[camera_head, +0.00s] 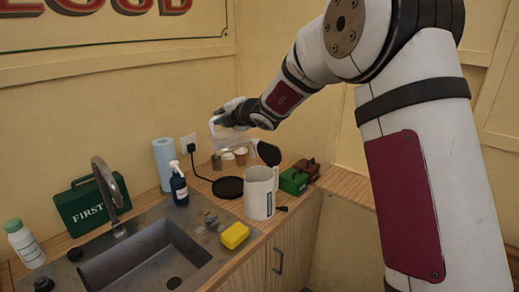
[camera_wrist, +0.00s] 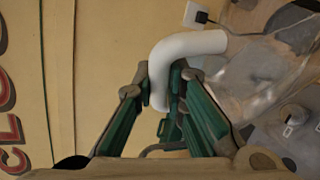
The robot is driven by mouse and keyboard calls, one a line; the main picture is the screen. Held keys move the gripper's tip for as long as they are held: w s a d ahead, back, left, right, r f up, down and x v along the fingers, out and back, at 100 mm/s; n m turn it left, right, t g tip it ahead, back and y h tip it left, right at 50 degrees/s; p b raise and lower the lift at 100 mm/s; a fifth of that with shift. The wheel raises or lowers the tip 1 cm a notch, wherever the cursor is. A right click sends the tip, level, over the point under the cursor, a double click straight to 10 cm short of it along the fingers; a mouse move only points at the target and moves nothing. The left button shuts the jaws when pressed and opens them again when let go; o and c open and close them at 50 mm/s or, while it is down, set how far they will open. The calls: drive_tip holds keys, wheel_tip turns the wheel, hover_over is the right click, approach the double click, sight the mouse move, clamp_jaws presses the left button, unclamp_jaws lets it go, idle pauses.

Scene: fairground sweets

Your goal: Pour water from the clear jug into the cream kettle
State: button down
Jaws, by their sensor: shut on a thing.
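My gripper (camera_head: 226,112) is shut on the white handle of the clear jug (camera_head: 234,133), up in the air behind the kettle. In the wrist view my gripper's green fingers (camera_wrist: 160,92) close around the curved handle, and the jug's see-through body (camera_wrist: 262,68) lies to the right. The water in it cannot be made out. The cream kettle (camera_head: 259,196) stands upright on the counter, its dark lid (camera_head: 269,154) raised. The jug is above and left of the kettle, apart from it.
A black round base (camera_head: 228,187) lies left of the kettle. Green (camera_head: 293,181) and brown (camera_head: 309,167) boxes stand right of it. Small cups (camera_head: 233,157) stand behind. A yellow sponge (camera_head: 235,235), spray bottle (camera_head: 179,185) and sink (camera_head: 145,262) are nearer or to the left.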

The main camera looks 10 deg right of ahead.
sight(212, 131)
drive_tip(key=shift+w+d+r+m, duration=0.1)
drive_tip(key=shift+d+r+m, duration=0.1)
drive_tip(key=shift+d, duration=0.25)
drive_tip(key=shift+d+r+m, duration=0.1)
drive_tip(key=shift+d+r, duration=0.05)
drive_tip(key=shift+d, duration=0.25)
idle(0.4)
drive_tip(key=shift+a, duration=0.25)
drive_tip(key=shift+n+h, duration=0.5)
drive_tip(key=shift+n, duration=0.4)
drive_tip(key=a+f, duration=0.1)
drive_tip(key=a+f+b, duration=0.1)
drive_tip(key=a, duration=0.1)
drive_tip(key=shift+a+f, duration=0.1)
drive_tip(key=shift+f, duration=0.15)
drive_tip(key=shift+a+f+b, duration=0.15)
drive_tip(key=shift+f+b, duration=0.2)
drive_tip(key=shift+b, duration=0.05)
drive_tip(key=shift+n+h, duration=0.3)
drive_tip(key=shift+s+a+f+n+b, duration=0.2)
drive_tip(key=shift+a+f+n+b, duration=0.35)
drive_tip(key=shift+f, duration=0.2)
drive_tip(key=shift+f+h, duration=0.3)
drive_tip(key=shift+h, duration=0.2)
drive_tip(key=shift+a+f, duration=0.1)
drive_tip(key=shift+a, duration=0.05)
